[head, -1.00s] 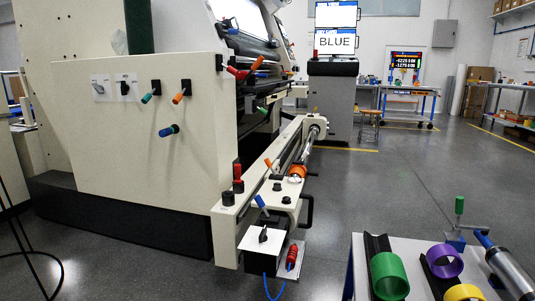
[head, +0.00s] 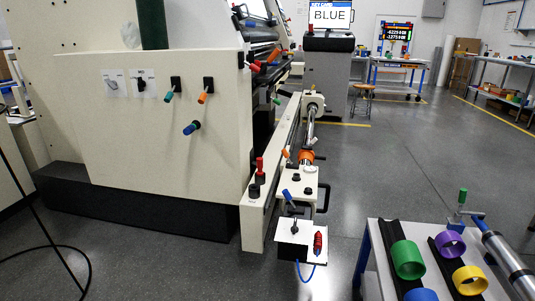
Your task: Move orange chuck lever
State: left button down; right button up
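Several orange-tipped levers show in the head view. A small orange lever (head: 286,153) stands on the low rail unit, just left of an orange collar (head: 306,157) on the shaft. Another orange lever (head: 204,94) sticks out from the cream machine panel, beside a green one (head: 171,91). A third orange lever (head: 273,56) is higher up, near a red lever (head: 254,67). I cannot tell from labels which is the chuck lever. Neither of my grippers is in view.
The cream machine (head: 160,140) fills the left. A blue lever (head: 290,198) and a white box (head: 294,229) are at the rail's near end. A table (head: 384,270) with coloured rings stands at lower right. Grey floor (head: 400,170) between is clear. A screen reads BLUE (head: 329,16).

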aim_at(284, 152)
jog(key=i+j, duration=0.35)
jog(key=j, duration=0.15)
jog(key=i+j, duration=0.35)
jog(key=j, duration=0.15)
